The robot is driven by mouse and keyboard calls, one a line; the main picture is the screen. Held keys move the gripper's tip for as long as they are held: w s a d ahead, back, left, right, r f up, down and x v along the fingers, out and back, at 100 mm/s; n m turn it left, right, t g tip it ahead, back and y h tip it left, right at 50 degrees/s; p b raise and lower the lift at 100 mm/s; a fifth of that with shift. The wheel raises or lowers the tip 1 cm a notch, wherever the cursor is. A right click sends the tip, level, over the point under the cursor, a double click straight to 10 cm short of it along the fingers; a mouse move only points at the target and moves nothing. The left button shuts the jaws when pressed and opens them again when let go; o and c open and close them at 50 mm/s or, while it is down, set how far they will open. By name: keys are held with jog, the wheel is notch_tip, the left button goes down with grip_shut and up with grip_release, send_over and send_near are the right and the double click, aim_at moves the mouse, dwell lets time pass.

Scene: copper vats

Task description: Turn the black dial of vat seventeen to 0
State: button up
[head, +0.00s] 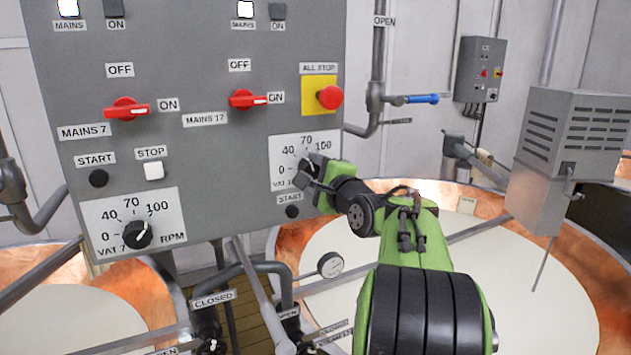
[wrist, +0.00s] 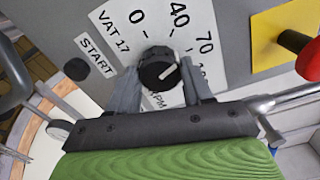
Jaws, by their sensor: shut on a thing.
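The black dial of vat 17 (wrist: 157,67) sits on a white scale plate marked 0, 40, 70 and 100. My gripper (wrist: 160,75) has one grey finger on each side of the dial and is shut on it. The dial's white pointer line is turned toward the 70 to 100 side of the scale, away from 0. In the head view my gripper (head: 308,173) reaches the vat 17 scale plate (head: 283,148) and covers most of the dial.
The vat 7 dial (head: 138,234) is at the panel's lower left. A red all-stop button (head: 330,97) sits above the vat 17 scale. The red Mains 17 switch (head: 247,99) is up left, and a black start button (head: 292,211) is just below my gripper. Pipes run beneath the panel.

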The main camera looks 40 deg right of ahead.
jog(key=n+b, duration=0.4)
jog(key=n, duration=0.3)
jog(key=shift+f, duration=0.15)
jog(key=n+b, duration=0.1)
jog(key=n, duration=0.3)
jog(key=shift+n+b, duration=0.85)
jog(key=shift+n, duration=0.65)
jog(key=o, duration=1)
jog(key=shift+o, duration=0.2)
jog(key=b+v, duration=0.2)
jog(key=v, duration=1.3)
jog(key=shift+s, duration=0.35)
